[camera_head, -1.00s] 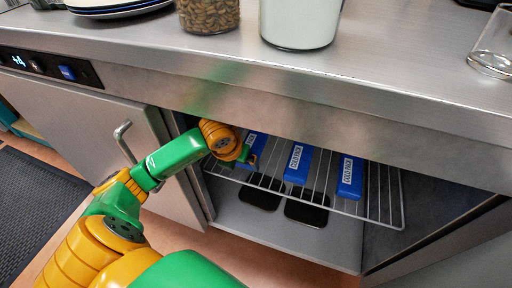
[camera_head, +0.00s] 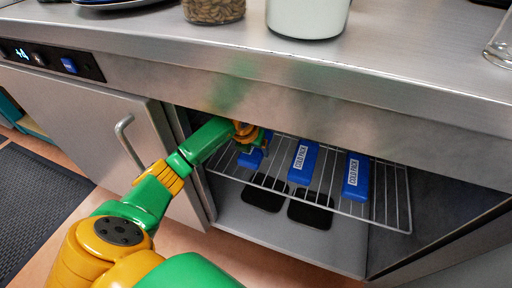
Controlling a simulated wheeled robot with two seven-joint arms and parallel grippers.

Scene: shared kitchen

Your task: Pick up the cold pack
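Three blue cold packs with white labels lie on a wire shelf (camera_head: 392,213) inside the open under-counter cabinet: a left one (camera_head: 252,158), a middle one (camera_head: 304,162) and a right one (camera_head: 356,177). My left arm reaches in from the lower left. My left gripper (camera_head: 258,145) is at the left cold pack and covers part of it. The fingers are too small and hidden to tell whether they are open, shut or touching the pack. My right gripper is out of view.
The steel counter edge (camera_head: 300,95) hangs low over the opening. A cabinet door with a handle (camera_head: 127,142) is at the left. Two black flat pads (camera_head: 309,208) lie below the shelf. A white container (camera_head: 306,15) and a jar (camera_head: 213,8) stand on the counter.

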